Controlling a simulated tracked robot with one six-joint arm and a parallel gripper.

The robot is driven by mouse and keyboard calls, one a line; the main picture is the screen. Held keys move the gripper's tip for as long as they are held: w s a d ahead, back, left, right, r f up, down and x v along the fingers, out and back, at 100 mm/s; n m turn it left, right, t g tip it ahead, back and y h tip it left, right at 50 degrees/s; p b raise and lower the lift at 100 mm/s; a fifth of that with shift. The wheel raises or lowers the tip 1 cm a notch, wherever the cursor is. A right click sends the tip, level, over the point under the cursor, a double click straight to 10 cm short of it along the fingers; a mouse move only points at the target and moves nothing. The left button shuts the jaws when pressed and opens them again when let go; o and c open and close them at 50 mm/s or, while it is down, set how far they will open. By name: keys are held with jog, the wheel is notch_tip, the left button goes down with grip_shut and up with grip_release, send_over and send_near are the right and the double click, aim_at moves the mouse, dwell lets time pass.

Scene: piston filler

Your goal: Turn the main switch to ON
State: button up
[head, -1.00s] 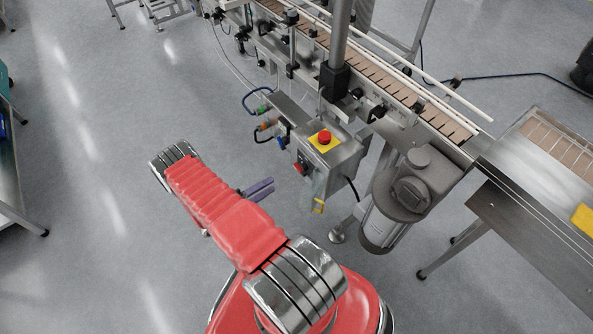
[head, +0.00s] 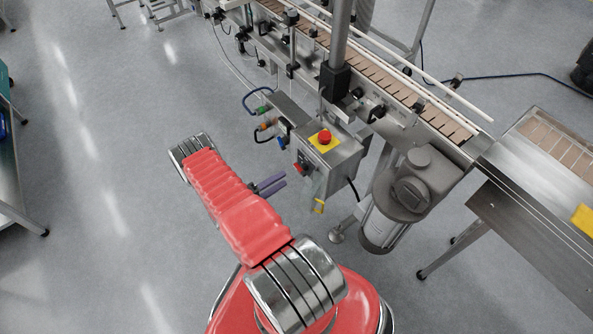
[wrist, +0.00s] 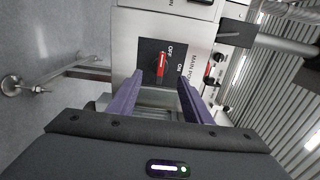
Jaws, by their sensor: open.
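The main switch (wrist: 162,68) is a red handle on a dark plate marked OFF and ON, on a metal panel in the wrist view. The view is turned, so the lettering runs down the picture. The handle lies roughly upright in the picture, beside the OFF word; I cannot tell its exact setting. In the head view the red switch (head: 301,168) shows on the near face of the control box (head: 340,165). My gripper (wrist: 161,80) is open and empty, its purple fingers either side of the handle in the picture. In the head view my gripper (head: 284,180) is left of the box, apart from it.
A red emergency button (head: 324,137) on a yellow plate tops the box. Smaller knobs (wrist: 212,69) sit beside the switch plate. A yellow padlock-like item (head: 319,205) hangs below the box. The motor (head: 395,210) and conveyor (head: 430,110) stand right.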

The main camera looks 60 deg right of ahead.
aim_at(302, 168)
jog(key=x, duration=0.8)
jog(key=shift+d, duration=0.3)
jog(key=shift+s, duration=0.15)
jog(key=shift+c, duration=0.4)
jog(key=c, duration=0.9)
